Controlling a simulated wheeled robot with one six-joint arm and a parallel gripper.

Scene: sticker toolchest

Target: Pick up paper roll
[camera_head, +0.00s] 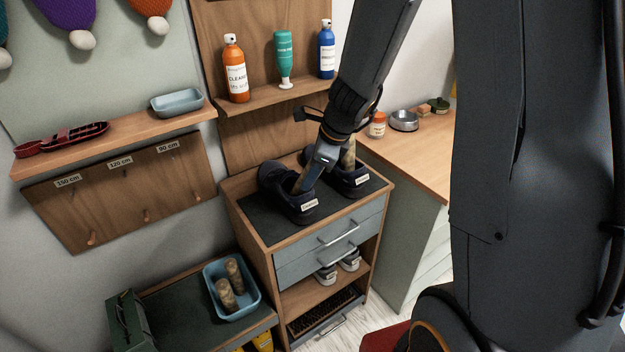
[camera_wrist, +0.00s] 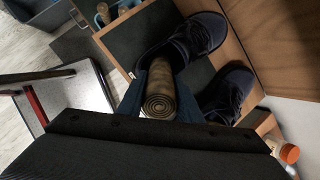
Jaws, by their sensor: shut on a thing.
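My gripper (camera_head: 306,184) reaches down over the left dark shoe (camera_head: 301,210) on top of the tool chest. It is shut on a brown paper roll (camera_head: 299,181), which stands tilted at the shoe's opening. In the wrist view the roll's spiral end (camera_wrist: 159,105) faces the camera between the blue-grey fingers. The roll's far end is close to the shoe; I cannot tell how deep it sits inside. A second brown roll (camera_head: 349,153) stands in the right dark shoe (camera_head: 353,181), partly hidden by my arm.
A blue tray (camera_head: 211,287) with two brown rolls sits on a lower green-topped unit at the left. A shelf with bottles (camera_head: 235,68) is behind the chest (camera_head: 283,243). A wooden counter (camera_head: 425,165) with a bowl (camera_head: 404,121) and an orange jar (camera_head: 377,125) stands at the right.

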